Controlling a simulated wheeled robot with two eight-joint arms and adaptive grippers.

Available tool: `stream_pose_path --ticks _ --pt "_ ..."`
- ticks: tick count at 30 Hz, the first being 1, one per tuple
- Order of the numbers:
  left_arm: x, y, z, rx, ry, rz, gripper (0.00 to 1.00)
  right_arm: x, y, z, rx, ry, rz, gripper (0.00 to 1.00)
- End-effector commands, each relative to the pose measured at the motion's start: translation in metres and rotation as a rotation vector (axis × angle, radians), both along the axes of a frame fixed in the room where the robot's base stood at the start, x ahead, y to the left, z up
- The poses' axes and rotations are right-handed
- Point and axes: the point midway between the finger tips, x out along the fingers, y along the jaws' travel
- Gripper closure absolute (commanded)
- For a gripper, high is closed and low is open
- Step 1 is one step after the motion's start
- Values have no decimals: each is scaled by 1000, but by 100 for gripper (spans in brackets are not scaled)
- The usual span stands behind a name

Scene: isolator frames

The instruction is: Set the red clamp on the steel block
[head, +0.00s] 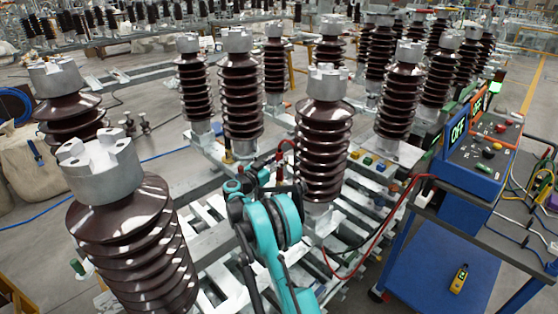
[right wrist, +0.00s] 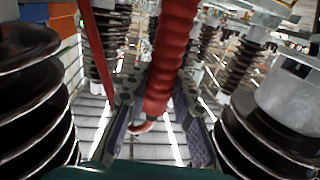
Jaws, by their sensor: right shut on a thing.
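The red clamp (right wrist: 170,50) is a ribbed red body between the two fingers of my right gripper (right wrist: 157,100) in the right wrist view. The fingers are shut on it, and its lower end shows below them. In the head view my teal right arm reaches up the middle, with the right gripper (head: 277,180) among the brown insulators; only a little red of the clamp shows there. I cannot tell which grey metal piece is the steel block; pale metal rails and plates lie under the insulators. My left gripper is not in view.
Brown ribbed insulators with grey caps stand close around, one near left (head: 128,230) and one just right of the gripper (head: 325,140). A blue cart (head: 440,265) with a test box (head: 480,145) stands at right. A red cable (head: 393,225) hangs between cart and arm.

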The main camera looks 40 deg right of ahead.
Motion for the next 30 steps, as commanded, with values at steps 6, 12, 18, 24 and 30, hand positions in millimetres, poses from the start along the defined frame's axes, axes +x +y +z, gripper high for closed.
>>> stream_pose_path --ticks 6,12,18,24,30 --pt "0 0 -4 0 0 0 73 0 0 -5 -2 1 0 100" --pt "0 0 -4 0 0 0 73 0 0 -5 -1 1 0 52" --pt "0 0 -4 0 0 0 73 0 0 -6 1 0 0 52" --pt "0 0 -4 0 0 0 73 -3 17 -5 0 0 2 52" --pt "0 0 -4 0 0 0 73 -12 60 -5 0 0 4 52"
